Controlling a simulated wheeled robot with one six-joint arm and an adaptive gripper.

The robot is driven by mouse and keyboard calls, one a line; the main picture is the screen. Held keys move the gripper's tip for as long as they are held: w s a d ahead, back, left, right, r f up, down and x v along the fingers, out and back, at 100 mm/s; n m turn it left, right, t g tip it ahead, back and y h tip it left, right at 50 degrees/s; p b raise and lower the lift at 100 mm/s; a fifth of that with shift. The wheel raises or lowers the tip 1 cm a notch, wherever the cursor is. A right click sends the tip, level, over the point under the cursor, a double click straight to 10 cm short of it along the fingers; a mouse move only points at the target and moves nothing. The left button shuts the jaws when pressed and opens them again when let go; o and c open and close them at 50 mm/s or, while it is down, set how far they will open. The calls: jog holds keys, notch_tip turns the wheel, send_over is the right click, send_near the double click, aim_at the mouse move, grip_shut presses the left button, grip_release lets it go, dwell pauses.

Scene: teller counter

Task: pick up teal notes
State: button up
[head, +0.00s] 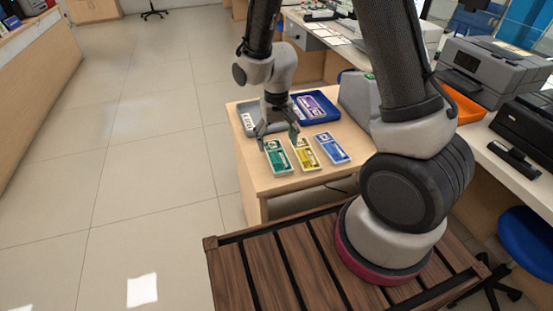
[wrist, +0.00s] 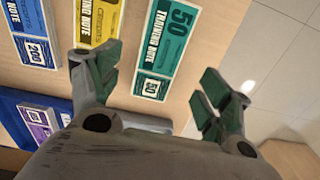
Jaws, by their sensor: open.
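The teal notes (head: 278,158) lie flat on the small wooden table, leftmost of a row of three bundles in the head view. In the wrist view the teal notes (wrist: 168,45) show "50" and "TRAINING NOTE", just beyond the fingertips. The teal notes appear apart from both fingers.
Yellow notes (head: 305,155) and blue notes (head: 332,148) lie to the right of the teal ones. A grey device (head: 357,97) stands at the table's right. Open floor lies left.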

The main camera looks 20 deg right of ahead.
aim_at(277, 155)
notch_tip(277, 155, down, 6)
jog(key=shift+s+r, duration=0.1)
jog(key=shift+r, duration=0.15)
jog(key=c, duration=1.1)
